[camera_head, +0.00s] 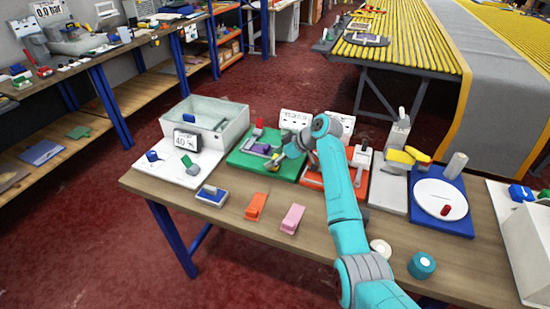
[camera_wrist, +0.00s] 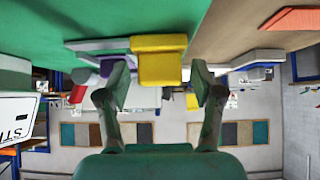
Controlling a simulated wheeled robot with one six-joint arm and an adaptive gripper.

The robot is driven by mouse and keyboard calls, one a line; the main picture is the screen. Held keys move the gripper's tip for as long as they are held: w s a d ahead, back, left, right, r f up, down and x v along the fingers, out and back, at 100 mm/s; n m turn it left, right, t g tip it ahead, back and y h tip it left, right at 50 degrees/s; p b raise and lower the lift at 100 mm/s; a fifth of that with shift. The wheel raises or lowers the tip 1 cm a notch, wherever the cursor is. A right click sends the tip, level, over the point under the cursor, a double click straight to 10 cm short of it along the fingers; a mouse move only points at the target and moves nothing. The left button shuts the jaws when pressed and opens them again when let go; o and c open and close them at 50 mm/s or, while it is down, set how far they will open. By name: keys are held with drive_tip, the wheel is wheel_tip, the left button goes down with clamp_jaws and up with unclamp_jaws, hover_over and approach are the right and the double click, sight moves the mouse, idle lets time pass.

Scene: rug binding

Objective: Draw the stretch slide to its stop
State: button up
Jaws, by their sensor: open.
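The slide unit sits on a green board (camera_head: 238,160) in the middle of the table. It has a grey rail and a purple piece (camera_head: 257,149). A white sign (camera_wrist: 15,118) starting "ST" shows at the left of the wrist view. In the wrist view a yellow block (camera_wrist: 159,58) sits against the grey rail (camera_wrist: 95,46), with the purple piece (camera_wrist: 106,67) beside it. My gripper (camera_wrist: 162,85) is open, its fingers either side of the yellow block's line; I cannot tell whether they touch it. In the head view my gripper (camera_head: 277,160) is over the board's right part, partly hiding the unit.
A clear bin (camera_head: 205,122) and a "40" display (camera_head: 187,140) stand left of the board. An orange-red board (camera_head: 312,180) is close on the right, under my arm. Orange (camera_head: 256,206) and pink (camera_head: 292,218) blocks lie in front. A blue board (camera_head: 425,222) is farther right.

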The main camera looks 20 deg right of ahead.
clamp_jaws()
drive_tip(key=shift+s+d, duration=0.6)
drive_tip(key=shift+d, duration=0.25)
drive_tip(key=shift+s+d, duration=0.65)
drive_tip(key=shift+d, duration=0.25)
drive_tip(key=shift+s+d, duration=0.6)
drive_tip(key=shift+d, duration=0.25)
unclamp_jaws()
drive_tip(key=v, duration=1.2)
drive_tip(key=shift+s+d, duration=0.1)
